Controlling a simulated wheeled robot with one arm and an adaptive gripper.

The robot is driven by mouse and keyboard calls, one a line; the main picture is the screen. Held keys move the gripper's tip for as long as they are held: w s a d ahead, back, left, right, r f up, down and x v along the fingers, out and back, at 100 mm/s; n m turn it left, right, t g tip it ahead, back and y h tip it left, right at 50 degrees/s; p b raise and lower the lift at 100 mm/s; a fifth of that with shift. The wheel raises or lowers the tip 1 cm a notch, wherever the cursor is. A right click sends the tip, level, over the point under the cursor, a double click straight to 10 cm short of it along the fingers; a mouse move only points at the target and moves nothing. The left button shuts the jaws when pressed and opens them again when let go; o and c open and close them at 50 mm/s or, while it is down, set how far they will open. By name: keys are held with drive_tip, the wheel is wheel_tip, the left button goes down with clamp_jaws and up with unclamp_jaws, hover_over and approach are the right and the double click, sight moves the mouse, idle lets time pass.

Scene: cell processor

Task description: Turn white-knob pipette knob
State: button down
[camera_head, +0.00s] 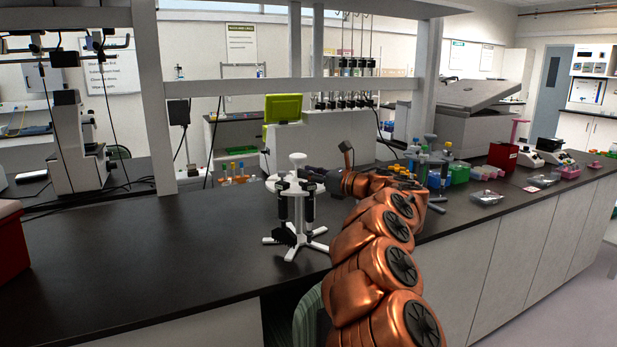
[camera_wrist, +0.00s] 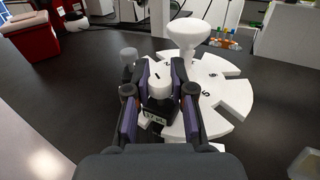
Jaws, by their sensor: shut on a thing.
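The white-knob pipette shows its white knob (camera_wrist: 159,84) and a small dark display below it in the wrist view. It hangs in a white round pipette stand (camera_wrist: 232,98). My gripper (camera_wrist: 161,68) is shut on the white knob, one finger on each side of it. In the head view my gripper (camera_head: 318,180) reaches the right side of the white stand (camera_head: 297,160) from the right. Dark pipettes (camera_head: 283,206) hang under the stand's disc. A second pipette with a grey knob (camera_wrist: 128,53) is just left of my gripper in the wrist view.
The stand's white centre post (camera_wrist: 188,35) rises beside my gripper. Tubes in a rack (camera_head: 235,178) are behind the stand. A green rack (camera_head: 460,173) and bottles are to the right. A red box (camera_head: 10,245) is at the far left. The dark bench (camera_head: 150,270) is clear left of the stand.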

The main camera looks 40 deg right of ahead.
drive_tip(key=shift+n+g+y+b, duration=0.65)
drive_tip(key=shift+n+y, duration=0.85)
drive_tip(key=shift+y, duration=0.7)
drive_tip(key=shift+n+g+y+p, duration=0.75)
drive_tip(key=shift+n+y, duration=0.35)
drive_tip(key=shift+y, duration=0.4)
drive_tip(key=shift+w+a+r+n+g+y+p, duration=0.1)
drive_tip(key=shift+n+g+y+p, duration=0.35)
drive_tip(key=shift+p, duration=0.85)
drive_tip(key=shift+r+n+g+y+p, duration=0.1)
drive_tip(key=shift+n+g+y+p, duration=0.35)
drive_tip(key=shift+p, duration=0.85)
drive_tip(key=n+g+y+p, duration=0.1)
drive_tip(key=p, duration=0.6)
drive_tip(key=shift+y, duration=0.3)
drive_tip(key=shift+f+p, duration=0.2)
drive_tip(key=shift+p, duration=0.25)
drive_tip(key=c, duration=0.9)
unclamp_jaws()
drive_tip(key=shift+c, duration=0.2)
drive_tip(key=shift+f+b, duration=0.35)
drive_tip(key=shift+b, duration=1.05)
drive_tip(key=m+t+h+b, duration=0.1)
drive_tip(key=b, duration=0.5)
drive_tip(key=shift+r, duration=0.35)
